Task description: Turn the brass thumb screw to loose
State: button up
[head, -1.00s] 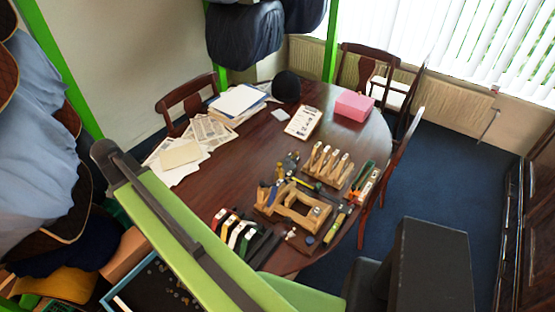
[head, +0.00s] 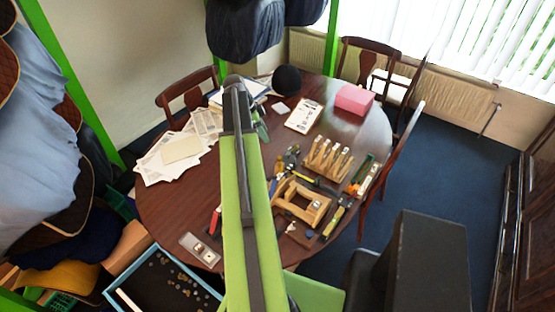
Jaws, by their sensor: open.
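I cannot make out the brass thumb screw in the head view; the parts on the table are too small to tell, and some are hidden behind my arm. A light wooden frame (head: 301,214) lies on the dark oval table (head: 160,215), just right of my green arm. A grey metal plate (head: 200,249) with small round parts lies at the table's front left edge. My arm reaches over the table's middle, its dark end above the back part near the papers. My gripper is not visible; the arm hides what is below its end.
A wooden rack of tools (head: 328,158) and several hand tools lie right of my arm. Papers (head: 180,150) cover the back left, and a pink box (head: 354,100) stands at the back right. A blue-rimmed tray (head: 125,286) is at front left. Chairs surround the table.

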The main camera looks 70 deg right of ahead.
aim_at(279, 158)
jog(key=b+x, duration=0.7)
jog(key=x, duration=0.2)
jog(key=b+x, duration=0.4)
jog(key=x, duration=0.1)
jog(key=shift+w+b, duration=0.3)
jog(key=shift+s+d+f+b, duration=0.1)
jog(key=shift+s+f+b, duration=0.15)
jog(key=shift+f+b, duration=0.15)
jog(key=shift+r, duration=0.1)
grip_shut()
